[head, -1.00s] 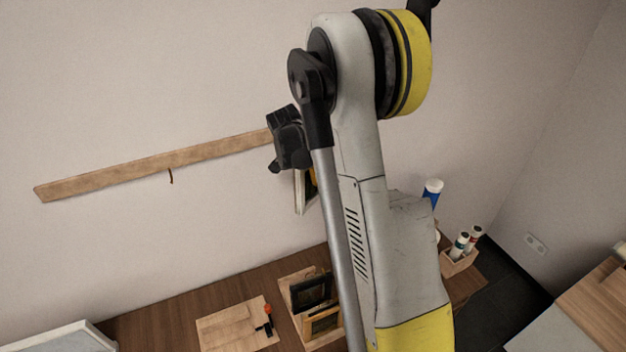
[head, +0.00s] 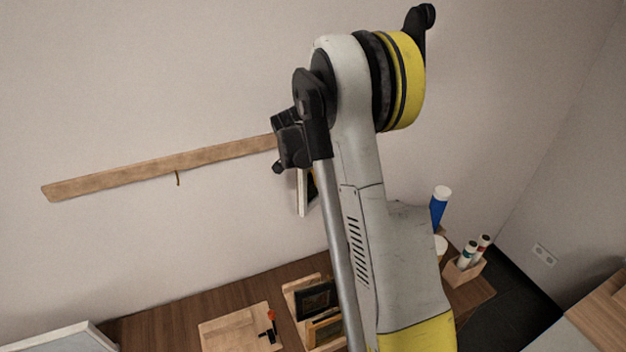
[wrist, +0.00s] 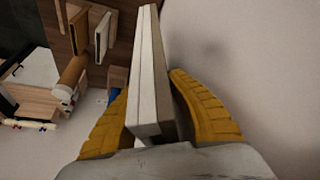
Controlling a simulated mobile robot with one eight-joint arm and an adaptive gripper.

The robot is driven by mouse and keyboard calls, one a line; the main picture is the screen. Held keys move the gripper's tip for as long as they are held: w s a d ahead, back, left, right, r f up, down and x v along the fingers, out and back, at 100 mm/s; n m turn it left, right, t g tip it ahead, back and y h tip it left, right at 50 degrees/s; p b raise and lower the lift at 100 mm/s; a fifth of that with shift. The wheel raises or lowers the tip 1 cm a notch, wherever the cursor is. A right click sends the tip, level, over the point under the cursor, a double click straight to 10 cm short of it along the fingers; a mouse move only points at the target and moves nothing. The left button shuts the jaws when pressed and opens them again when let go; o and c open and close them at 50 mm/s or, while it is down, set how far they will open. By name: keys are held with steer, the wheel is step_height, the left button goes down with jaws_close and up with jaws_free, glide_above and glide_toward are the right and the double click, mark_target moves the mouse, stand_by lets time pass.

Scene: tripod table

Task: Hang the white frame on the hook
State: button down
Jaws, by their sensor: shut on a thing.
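The white frame (head: 304,194) shows in the head view as a narrow strip with a dark and yellowish picture, mostly hidden behind my arm. In the wrist view the white frame (wrist: 146,75) is seen edge-on between the yellow fingers of my gripper (wrist: 158,115), which is shut on it. The frame hangs in the air above the table, close to the wall. The small brass hook (head: 178,178) sticks out below the wooden rail (head: 130,176) on the wall, to the left of the frame. My fingertips are hidden in the head view.
The wooden table (head: 170,309) below holds a board (head: 235,328) with an orange-handled tool (head: 271,318) and a rack with dark and wooden frames (head: 318,300). A blue bottle (head: 438,210) and a box of tubes (head: 465,272) stand at right.

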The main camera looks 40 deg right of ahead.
steer(key=c, duration=1.3)
jaws_free()
steer(key=v, duration=1.2)
steer(key=s+a+f+n+t+y+b, duration=0.1)
steer(key=s+a+f+n+t+b, duration=0.1)
steer(key=s+a+f+n+b, duration=0.3)
steer(key=s+a+f+n+t+y+b, duration=0.2)
steer(key=s+a+f+n+b, duration=0.3)
steer(key=s+a+f+b, duration=0.5)
steer(key=s+a+f+n+t+y+b, duration=0.1)
steer(key=s+a+f+n+b, duration=0.4)
steer(key=b, duration=0.8)
steer(key=shift+s+a+f+t, duration=0.15)
steer(key=shift+s+a+f, duration=0.4)
steer(key=shift+a+f, duration=0.15)
steer(key=shift+s+a+f+t, duration=0.2)
steer(key=shift+s+a+f, duration=0.35)
steer(key=shift+a, duration=0.3)
steer(key=shift+s+a+f+t, duration=0.15)
steer(key=shift+s+a+f, duration=0.35)
steer(key=shift+a+f, duration=0.25)
